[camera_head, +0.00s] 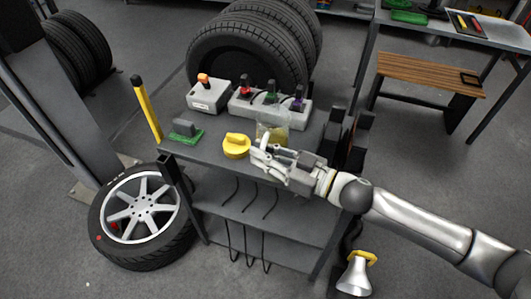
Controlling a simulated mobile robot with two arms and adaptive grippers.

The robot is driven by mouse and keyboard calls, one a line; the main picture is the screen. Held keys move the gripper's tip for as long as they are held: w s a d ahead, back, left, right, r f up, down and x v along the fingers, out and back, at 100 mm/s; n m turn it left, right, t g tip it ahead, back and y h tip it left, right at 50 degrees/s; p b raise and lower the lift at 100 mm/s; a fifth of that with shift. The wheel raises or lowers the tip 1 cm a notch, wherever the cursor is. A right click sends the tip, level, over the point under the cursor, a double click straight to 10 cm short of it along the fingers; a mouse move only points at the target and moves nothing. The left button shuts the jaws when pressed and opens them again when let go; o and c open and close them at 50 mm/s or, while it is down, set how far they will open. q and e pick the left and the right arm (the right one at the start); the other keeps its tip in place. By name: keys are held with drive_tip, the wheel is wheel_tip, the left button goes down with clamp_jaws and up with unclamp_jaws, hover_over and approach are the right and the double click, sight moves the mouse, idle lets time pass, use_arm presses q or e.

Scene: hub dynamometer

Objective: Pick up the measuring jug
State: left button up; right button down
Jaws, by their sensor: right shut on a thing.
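The measuring jug (272,131) is see-through with a yellowish tint. It stands on the dark top of a workshop cart (212,154), near the middle. My right gripper (262,154) reaches in from the right and is shut on the jug's near side. The gripper's fingers hide the lower part of the jug. Whether the jug's base touches the cart top cannot be told. My left gripper is not in view.
A yellow cap-like object (236,147) sits close left of my right gripper. Behind the jug are a grey box with coloured knobs (270,109) and a box with an orange button (207,97). Tyres (230,55) rise behind.

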drive_tip(key=s+a+r, duration=0.2)
drive_tip(key=s+r, duration=0.3)
drive_tip(key=s, duration=0.5)
drive_tip(key=shift+r+b, duration=0.25)
drive_tip(key=shift+b, duration=0.05)
idle(0.4)
